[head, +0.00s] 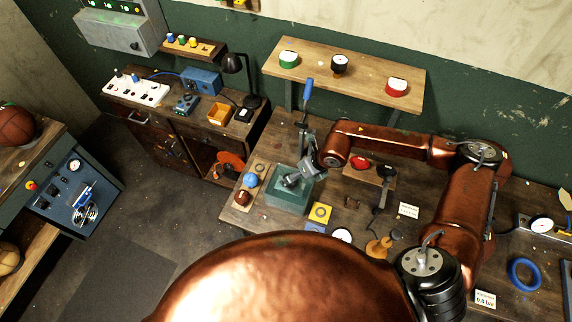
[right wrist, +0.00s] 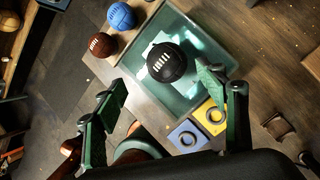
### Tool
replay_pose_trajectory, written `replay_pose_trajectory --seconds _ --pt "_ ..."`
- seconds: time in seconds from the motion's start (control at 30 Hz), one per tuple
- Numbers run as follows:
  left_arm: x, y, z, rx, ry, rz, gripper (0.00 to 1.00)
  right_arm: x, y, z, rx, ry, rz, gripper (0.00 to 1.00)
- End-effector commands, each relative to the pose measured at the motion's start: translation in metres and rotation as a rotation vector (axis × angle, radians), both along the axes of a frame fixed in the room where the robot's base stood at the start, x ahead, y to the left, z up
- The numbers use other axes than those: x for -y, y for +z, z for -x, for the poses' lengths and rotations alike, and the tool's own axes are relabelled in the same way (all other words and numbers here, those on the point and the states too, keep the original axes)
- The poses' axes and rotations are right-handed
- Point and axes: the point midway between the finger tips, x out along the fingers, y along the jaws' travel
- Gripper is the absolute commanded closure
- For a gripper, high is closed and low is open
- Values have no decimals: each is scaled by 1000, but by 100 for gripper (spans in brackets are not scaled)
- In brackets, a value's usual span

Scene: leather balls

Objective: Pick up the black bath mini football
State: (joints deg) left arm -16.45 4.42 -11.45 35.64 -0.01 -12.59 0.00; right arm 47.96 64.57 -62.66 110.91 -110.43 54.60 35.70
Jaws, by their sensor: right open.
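My left gripper is not in view.
A blue ball (right wrist: 121,15) and a brown football (right wrist: 102,45) lie close beside the tray's left side. Yellow (right wrist: 210,116) and blue (right wrist: 187,136) square pieces lie near its lower edge. A wooden shelf (head: 345,75) is on the wall behind the bench.

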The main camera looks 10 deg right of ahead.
Motion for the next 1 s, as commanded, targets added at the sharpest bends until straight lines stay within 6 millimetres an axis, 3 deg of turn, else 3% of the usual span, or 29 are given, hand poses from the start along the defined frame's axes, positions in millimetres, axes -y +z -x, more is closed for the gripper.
replay_pose_trajectory --seconds 0.1,0.23,0.7,1.0 --pt "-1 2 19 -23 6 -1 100 2 -4 -3 7 5 17 34" --pt "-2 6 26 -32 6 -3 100 -2 -16 -6 7 4 16 34" --pt "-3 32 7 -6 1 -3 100 -16 -69 -20 7 6 14 34" --pt "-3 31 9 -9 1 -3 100 -16 -72 -21 7 8 13 37"
